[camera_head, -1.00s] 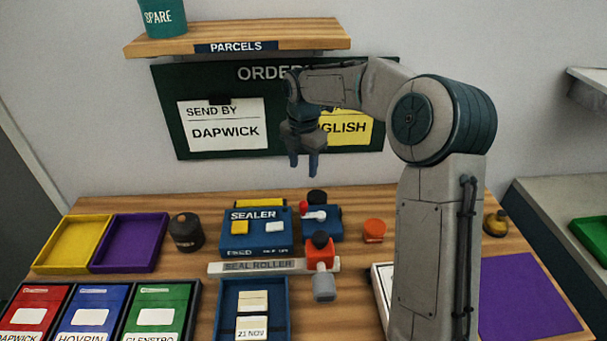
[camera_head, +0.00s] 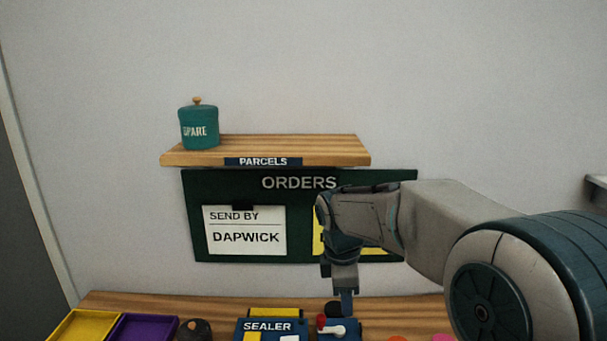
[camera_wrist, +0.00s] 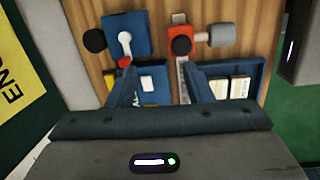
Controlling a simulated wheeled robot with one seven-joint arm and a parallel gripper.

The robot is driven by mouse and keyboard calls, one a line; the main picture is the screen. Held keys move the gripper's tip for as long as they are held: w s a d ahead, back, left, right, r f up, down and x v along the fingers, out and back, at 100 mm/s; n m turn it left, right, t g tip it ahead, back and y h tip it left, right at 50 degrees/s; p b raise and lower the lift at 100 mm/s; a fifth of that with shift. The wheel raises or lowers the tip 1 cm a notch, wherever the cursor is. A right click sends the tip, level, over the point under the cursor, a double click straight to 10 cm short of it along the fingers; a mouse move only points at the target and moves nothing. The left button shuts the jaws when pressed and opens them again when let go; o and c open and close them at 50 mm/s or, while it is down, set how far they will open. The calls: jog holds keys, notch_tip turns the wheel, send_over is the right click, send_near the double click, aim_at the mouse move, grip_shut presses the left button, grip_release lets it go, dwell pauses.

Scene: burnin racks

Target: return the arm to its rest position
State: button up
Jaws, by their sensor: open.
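My gripper (camera_head: 346,304) hangs pointing down in front of the orders board, above the back of the wooden bench. In the wrist view my gripper (camera_wrist: 156,82) shows two fingers spread apart with nothing between them. My arm reaches in from the right, bent at a large joint. Below the fingers the wrist view shows a blue device with a white lever and red knob (camera_wrist: 124,40), and a red-and-grey roller tool (camera_wrist: 200,36). The blue tray (camera_wrist: 240,75) with cream cards lies past the right finger.
On the bench (camera_head: 190,303) stand a yellow tray (camera_head: 82,328), a purple tray (camera_head: 143,328), a dark pot (camera_head: 194,330) and the sealer (camera_head: 268,326). Wall above is clear.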

jog(key=s+d+m+t, duration=0.1)
jog(key=s+d+m, duration=0.2)
jog(key=s+m, duration=0.5)
jog(key=s+d+f+m+t+y, duration=0.1)
jog(key=s+d+m, duration=0.2)
jog(key=s+m, duration=0.6)
jog(key=s, duration=0.2)
jog(key=shift+s+d+f, duration=0.15)
jog(key=shift+s+f, duration=0.1)
jog(key=shift+s, duration=0.15)
